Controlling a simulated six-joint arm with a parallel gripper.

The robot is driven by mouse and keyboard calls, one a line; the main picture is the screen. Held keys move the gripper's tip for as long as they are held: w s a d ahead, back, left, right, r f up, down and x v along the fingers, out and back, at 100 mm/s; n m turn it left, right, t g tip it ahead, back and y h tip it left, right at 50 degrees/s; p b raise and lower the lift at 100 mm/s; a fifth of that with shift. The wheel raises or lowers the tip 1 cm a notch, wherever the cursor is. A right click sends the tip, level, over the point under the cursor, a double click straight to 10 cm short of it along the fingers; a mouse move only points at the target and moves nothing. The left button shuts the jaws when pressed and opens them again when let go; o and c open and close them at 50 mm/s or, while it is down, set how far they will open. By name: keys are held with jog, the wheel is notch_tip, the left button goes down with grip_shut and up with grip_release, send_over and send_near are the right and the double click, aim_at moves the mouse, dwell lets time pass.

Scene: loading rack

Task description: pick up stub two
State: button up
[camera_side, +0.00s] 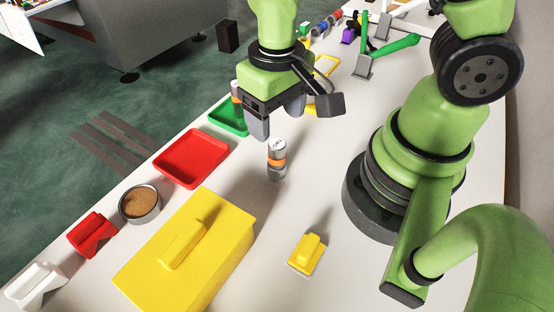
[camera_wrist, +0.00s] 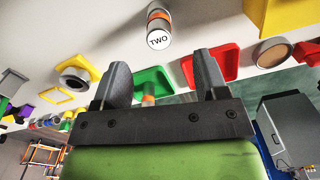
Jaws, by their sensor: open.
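Stub two (camera_side: 277,162) is a short grey cylinder with an orange band, standing upright on the white table. In the wrist view its white top, marked TWO, faces the camera, and the stub (camera_wrist: 158,26) lies just beyond the fingertips, between their lines. My gripper (camera_side: 278,118) is open and empty, above and slightly behind the stub in the side view, apart from it. Both fingers of my gripper (camera_wrist: 161,62) show in the wrist view with a clear gap between them.
Another orange-banded stub (camera_side: 236,91) stands by the green tray (camera_side: 231,119), partly hidden by my gripper. A red tray (camera_side: 192,158), a round bowl (camera_side: 140,204) and a large yellow lidded box (camera_side: 213,258) line the left side. A small yellow block (camera_side: 306,254) sits nearer. Table around stub two is clear.

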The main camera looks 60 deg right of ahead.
aim_at(277, 158)
jog(key=shift+f, duration=5.05)
jog(key=c, duration=1.1)
